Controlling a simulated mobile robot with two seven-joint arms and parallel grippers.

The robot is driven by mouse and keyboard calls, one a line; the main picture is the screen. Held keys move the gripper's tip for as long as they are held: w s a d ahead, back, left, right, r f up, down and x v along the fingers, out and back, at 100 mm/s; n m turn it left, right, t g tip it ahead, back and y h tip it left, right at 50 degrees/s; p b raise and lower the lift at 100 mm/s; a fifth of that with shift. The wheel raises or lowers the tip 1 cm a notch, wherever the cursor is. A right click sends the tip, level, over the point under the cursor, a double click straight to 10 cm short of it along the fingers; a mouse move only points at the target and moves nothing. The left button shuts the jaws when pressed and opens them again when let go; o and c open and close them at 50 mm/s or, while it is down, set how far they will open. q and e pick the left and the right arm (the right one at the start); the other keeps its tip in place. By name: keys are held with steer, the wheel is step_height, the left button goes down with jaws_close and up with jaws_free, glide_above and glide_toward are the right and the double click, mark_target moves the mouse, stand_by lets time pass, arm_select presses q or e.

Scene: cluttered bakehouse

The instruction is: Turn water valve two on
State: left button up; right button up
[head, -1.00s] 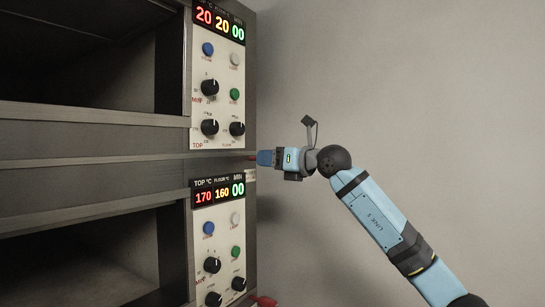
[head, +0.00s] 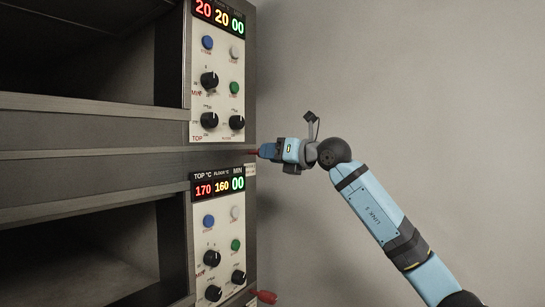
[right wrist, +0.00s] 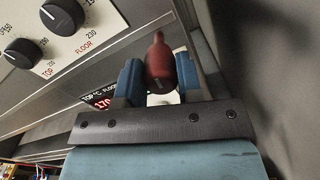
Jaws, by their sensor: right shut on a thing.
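A red valve handle (head: 237,150) sticks out from the oven's right side, level with the gap between the two control panels. My right gripper (head: 266,151) reaches it from the right, its blue fingers at the handle's outer end. In the right wrist view the red handle (right wrist: 160,63) stands between the two blue fingers of the right gripper (right wrist: 158,82), which is shut on it. A second red handle (head: 266,297) shows lower down, at the bottom edge of the head view. I cannot read any valve number. My left gripper is out of view.
The upper panel (head: 222,75) and lower panel (head: 222,235) carry knobs, buttons and lit displays, close to the left of the gripper. Dark oven chambers open at the left. A plain grey wall (head: 420,80) lies behind my arm.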

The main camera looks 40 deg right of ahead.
steer(key=m+b, duration=0.1)
steer(key=m, duration=0.7)
steer(key=shift+g+b, duration=0.3)
steer(key=shift+b, duration=0.1)
steer(key=m, duration=0.4)
steer(key=shift+m, duration=1.9)
steer(key=o, duration=0.9)
steer(key=shift+s, duration=0.1)
